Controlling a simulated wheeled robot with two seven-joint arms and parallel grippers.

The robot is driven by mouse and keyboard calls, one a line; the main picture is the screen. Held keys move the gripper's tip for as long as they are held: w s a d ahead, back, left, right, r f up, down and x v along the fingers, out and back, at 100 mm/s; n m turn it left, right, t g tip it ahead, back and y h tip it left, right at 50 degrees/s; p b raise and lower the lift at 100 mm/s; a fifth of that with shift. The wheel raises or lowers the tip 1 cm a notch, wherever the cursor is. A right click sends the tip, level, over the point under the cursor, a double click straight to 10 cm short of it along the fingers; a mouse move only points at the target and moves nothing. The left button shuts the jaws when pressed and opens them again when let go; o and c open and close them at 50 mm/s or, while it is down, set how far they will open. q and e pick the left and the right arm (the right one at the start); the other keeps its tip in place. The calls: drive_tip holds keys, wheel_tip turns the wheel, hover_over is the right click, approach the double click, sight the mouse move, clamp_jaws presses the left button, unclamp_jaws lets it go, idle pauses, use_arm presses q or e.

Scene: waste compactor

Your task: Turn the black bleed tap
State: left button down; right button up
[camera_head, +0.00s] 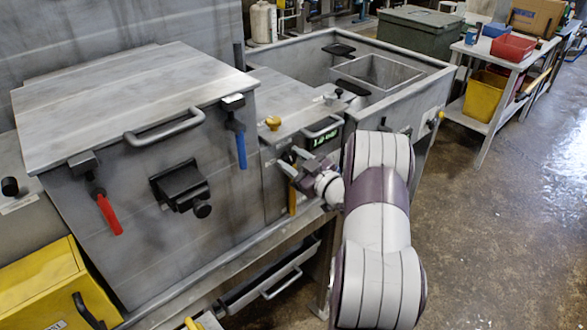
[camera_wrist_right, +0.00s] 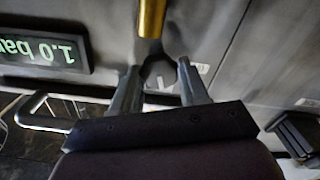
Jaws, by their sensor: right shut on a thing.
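The black bleed tap (camera_wrist_right: 158,68) is a dark rounded piece on the grey front panel, seen in the right wrist view. My right gripper (camera_wrist_right: 158,84) is shut on it, with one finger on each side. In the head view my right gripper (camera_head: 291,160) is at the panel below the yellow knob, and it hides the tap there. My left gripper is not in view.
A yellow handle (camera_head: 292,200) hangs close below my right gripper. A green display (camera_head: 324,138) reading 1.0 bar sits beside it. A blue lever (camera_head: 241,150) and red lever (camera_head: 108,214) flank the compactor door. An open bin (camera_head: 376,72) stands behind.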

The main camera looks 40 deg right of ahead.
drive_tip(key=n+b, duration=0.3)
drive_tip(key=b, duration=0.1)
drive_tip(key=n+b, duration=0.4)
drive_tip(key=b, duration=0.1)
drive_tip(key=f+n+b, duration=0.1)
drive_tip(key=n+b, duration=0.2)
drive_tip(key=b, duration=0.2)
drive_tip(key=shift+a, duration=0.15)
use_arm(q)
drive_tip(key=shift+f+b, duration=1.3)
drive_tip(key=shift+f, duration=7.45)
use_arm(e)
drive_tip(key=shift+r+n, duration=0.2)
drive_tip(key=shift+n, duration=1.1)
drive_tip(key=o, duration=1)
drive_tip(key=shift+r, duration=0.1)
drive_tip(key=s, duration=0.8)
drive_tip(key=s+d, duration=0.1)
drive_tip(key=s, duration=0.3)
drive_tip(key=shift+s, duration=0.35)
